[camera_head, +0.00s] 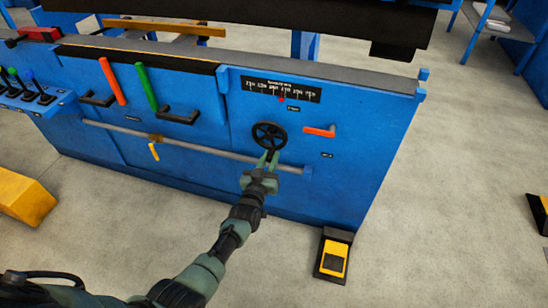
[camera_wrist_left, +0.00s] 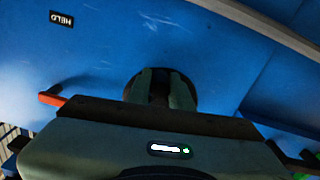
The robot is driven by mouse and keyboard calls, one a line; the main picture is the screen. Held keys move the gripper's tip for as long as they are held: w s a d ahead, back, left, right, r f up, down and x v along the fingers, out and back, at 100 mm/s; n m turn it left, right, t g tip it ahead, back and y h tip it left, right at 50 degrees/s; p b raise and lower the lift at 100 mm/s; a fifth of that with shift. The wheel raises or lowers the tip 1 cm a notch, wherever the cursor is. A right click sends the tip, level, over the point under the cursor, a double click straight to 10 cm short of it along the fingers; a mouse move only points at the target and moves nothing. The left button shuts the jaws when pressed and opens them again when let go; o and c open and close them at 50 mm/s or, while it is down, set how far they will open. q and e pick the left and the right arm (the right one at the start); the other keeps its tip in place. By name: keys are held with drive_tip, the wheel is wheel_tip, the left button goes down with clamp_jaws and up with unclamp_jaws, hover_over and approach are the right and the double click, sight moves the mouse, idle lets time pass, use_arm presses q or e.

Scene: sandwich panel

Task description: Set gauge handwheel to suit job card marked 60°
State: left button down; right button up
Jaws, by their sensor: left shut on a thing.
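The black handwheel (camera_head: 269,134) is on the front of the blue machine panel, below the gauge scale (camera_head: 295,92). The scale is a black strip with white marks and a red pointer (camera_head: 281,99) at its lower edge. The marks are too small to read. My left gripper (camera_head: 269,157) is shut on the lower rim of the handwheel. In the left wrist view the fingers (camera_wrist_left: 160,88) cover most of the dark wheel. No job card marked 60° can be made out. My right gripper is not in view.
An orange lever (camera_head: 319,131) is right of the handwheel. A grey rail (camera_head: 215,154) runs across the panel behind my gripper. Red and green levers (camera_head: 146,86) stand at left.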

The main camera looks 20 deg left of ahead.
use_arm(q)
drive_tip(key=m, duration=0.1)
drive_tip(key=a+m, duration=0.1)
drive_tip(key=m, duration=0.1)
drive_tip(key=shift+a+f, duration=0.2)
drive_tip(key=shift+a, duration=0.1)
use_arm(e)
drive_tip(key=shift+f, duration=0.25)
use_arm(q)
drive_tip(key=shift+m, duration=0.3)
drive_tip(key=shift+a, duration=0.1)
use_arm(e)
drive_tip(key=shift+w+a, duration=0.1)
use_arm(q)
drive_tip(key=c, duration=1.3)
unclamp_jaws()
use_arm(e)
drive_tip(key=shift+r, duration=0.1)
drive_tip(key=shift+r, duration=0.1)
